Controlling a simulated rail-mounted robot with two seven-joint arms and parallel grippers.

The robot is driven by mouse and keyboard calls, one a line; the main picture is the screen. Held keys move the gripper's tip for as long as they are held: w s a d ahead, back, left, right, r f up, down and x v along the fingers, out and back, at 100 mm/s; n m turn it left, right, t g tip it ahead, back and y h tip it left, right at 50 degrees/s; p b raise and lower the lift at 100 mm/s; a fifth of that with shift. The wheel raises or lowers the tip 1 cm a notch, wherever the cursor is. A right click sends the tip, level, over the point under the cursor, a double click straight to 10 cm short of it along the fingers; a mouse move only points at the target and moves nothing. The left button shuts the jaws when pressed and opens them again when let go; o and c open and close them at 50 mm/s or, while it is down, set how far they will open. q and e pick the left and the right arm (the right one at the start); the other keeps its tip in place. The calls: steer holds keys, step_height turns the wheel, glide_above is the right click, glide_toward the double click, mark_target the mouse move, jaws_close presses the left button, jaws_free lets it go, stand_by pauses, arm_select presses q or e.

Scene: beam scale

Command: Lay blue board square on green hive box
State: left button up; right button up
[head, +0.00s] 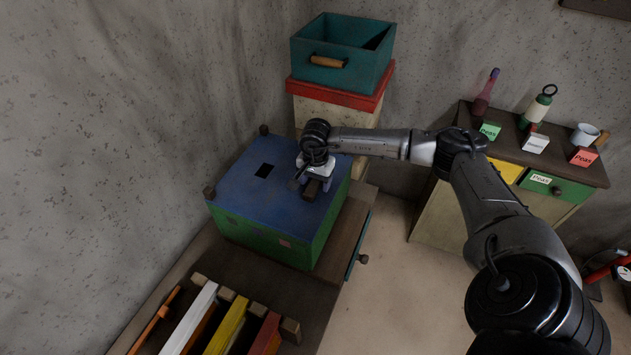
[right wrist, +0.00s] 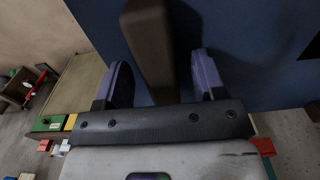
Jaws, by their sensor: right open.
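The blue board (head: 245,190) lies flat over the green hive box (head: 262,243), its edges looking about in line with the box's sides. The board has a dark rectangular hole and a brown wooden bar (head: 312,188) on top. My right gripper (head: 315,180) is over the board's right part, pointing down. In the right wrist view, my right gripper (right wrist: 162,80) is open, its two fingers on either side of the brown bar (right wrist: 148,45), with gaps showing. The blue board (right wrist: 235,40) fills the background there. The board's far right part is hidden by my arm. My left gripper is not in view.
Dark knobs (head: 209,192) stand at the box's left corners. A rack of coloured frames (head: 228,325) is in front. A teal crate (head: 340,75) sits on a red-topped box (head: 340,106) behind. A cabinet (head: 565,170) with jars and a mug stands right, across open floor.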

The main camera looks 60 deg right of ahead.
step_height(320, 180, up, 14)
steer(key=b, duration=0.2)
steer(key=shift+f, duration=0.25)
stand_by(0.5)
